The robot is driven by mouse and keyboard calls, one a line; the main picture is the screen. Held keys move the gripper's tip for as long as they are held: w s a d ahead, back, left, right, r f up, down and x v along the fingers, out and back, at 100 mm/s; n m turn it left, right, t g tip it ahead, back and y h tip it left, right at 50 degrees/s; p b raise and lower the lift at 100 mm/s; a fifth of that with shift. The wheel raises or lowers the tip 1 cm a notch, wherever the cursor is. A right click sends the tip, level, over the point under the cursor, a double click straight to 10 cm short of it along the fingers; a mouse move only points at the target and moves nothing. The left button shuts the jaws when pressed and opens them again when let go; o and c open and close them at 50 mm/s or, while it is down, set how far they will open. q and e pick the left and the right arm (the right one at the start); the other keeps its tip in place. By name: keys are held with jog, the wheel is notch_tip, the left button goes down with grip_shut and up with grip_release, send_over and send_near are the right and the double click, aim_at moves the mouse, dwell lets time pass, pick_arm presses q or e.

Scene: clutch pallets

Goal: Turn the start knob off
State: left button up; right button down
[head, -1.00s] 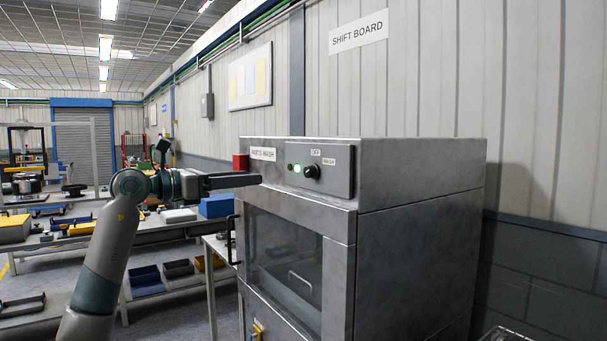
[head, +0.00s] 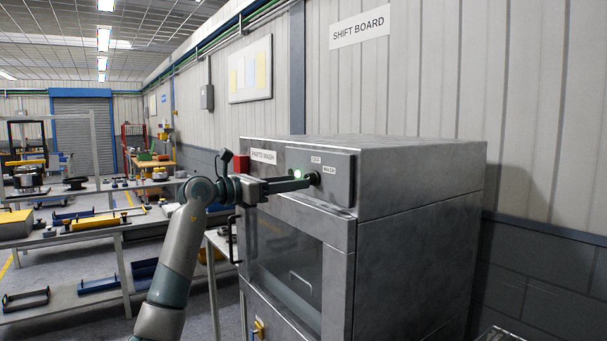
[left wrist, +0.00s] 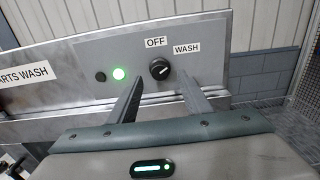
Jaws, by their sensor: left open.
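The start knob (left wrist: 159,69) is a round black knob with a white pointer line, on the grey control panel of the parts washer. In the left wrist view its pointer is turned toward the WASH label (left wrist: 187,48), away from the OFF label (left wrist: 156,42). A green lamp (left wrist: 119,73) glows to its left. In the head view the knob (head: 313,178) shows at the tip of my left gripper (head: 305,182). My left gripper is open; its two fingers (left wrist: 158,95) point at the panel on either side of the knob's line. Contact cannot be told. My right gripper is not seen.
The steel washer cabinet (head: 420,205) has a windowed door with a black handle (head: 232,240) below the panel. Workbenches with trays (head: 100,285) stand to the left.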

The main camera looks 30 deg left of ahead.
aim_at(311, 179)
pick_arm(q)
jog(key=p+x, duration=0.1)
jog(key=x, duration=0.3)
jog(key=c, duration=0.9)
